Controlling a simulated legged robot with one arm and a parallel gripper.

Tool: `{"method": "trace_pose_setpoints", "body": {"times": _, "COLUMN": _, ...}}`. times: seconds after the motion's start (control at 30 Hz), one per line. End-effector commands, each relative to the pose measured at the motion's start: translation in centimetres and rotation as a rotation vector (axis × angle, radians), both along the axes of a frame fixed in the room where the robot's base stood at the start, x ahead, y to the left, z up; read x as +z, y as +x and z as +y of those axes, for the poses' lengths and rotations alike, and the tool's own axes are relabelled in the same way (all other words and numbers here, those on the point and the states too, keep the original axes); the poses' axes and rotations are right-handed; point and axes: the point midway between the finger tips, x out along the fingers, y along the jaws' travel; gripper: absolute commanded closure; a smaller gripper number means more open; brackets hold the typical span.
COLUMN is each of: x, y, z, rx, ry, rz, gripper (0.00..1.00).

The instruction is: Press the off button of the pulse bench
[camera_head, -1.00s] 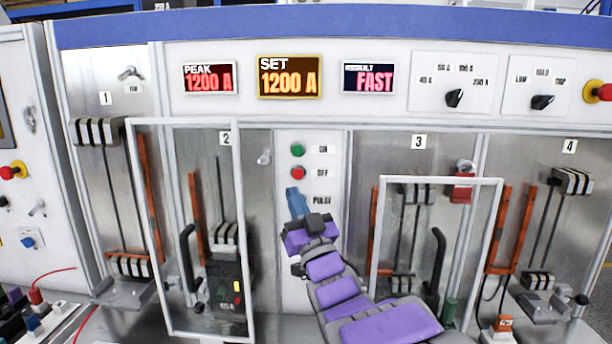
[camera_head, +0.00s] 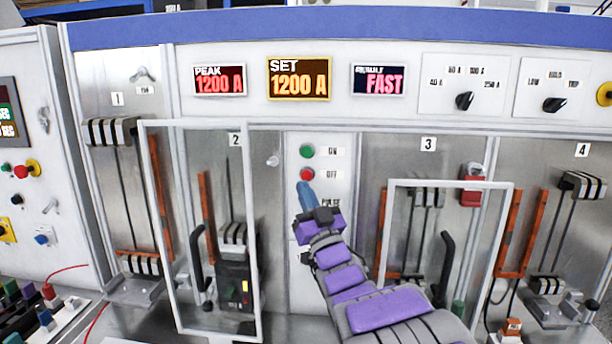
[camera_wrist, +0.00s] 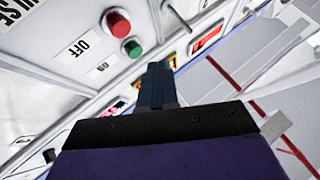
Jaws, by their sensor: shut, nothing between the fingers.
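The red off button (camera_head: 307,174) sits on the white centre panel of the pulse bench, beside its OFF label. The green on button (camera_head: 306,151) is directly above it. In the wrist view the red button (camera_wrist: 117,22) and green button (camera_wrist: 132,49) show at the upper left, apart from the fingers. My gripper (camera_head: 304,188) is shut and empty, its blue fingertips just below the red button in the head view. The fingers also show in the wrist view (camera_wrist: 156,80). Whether the tips touch the panel cannot be told. The PULSE label is partly covered by my gripper.
Framed clear doors stand at bay 2 (camera_head: 146,200) and bay 3 (camera_head: 388,240), with black handles (camera_head: 197,262) sticking out. Displays (camera_head: 299,79) and selector knobs (camera_head: 464,101) are above.

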Motion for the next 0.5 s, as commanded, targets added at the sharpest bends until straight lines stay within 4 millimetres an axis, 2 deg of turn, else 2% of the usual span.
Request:
{"method": "trace_pose_setpoints", "body": {"times": 0.1, "x": 0.0, "y": 1.8, "z": -0.1, "rx": -0.001, "ry": 0.0, "rz": 0.002, "gripper": 1.0}}
{"method": "trace_pose_setpoints", "body": {"times": 0.3, "x": 0.1, "y": 4.0, "z": -0.1, "rx": 0.0, "ry": 0.0, "rz": 0.001, "gripper": 1.0}}
{"method": "trace_pose_setpoints", "body": {"times": 0.5, "x": 0.0, "y": 4.8, "z": -0.2, "rx": 0.0, "ry": 0.0, "rz": 0.001, "gripper": 1.0}}
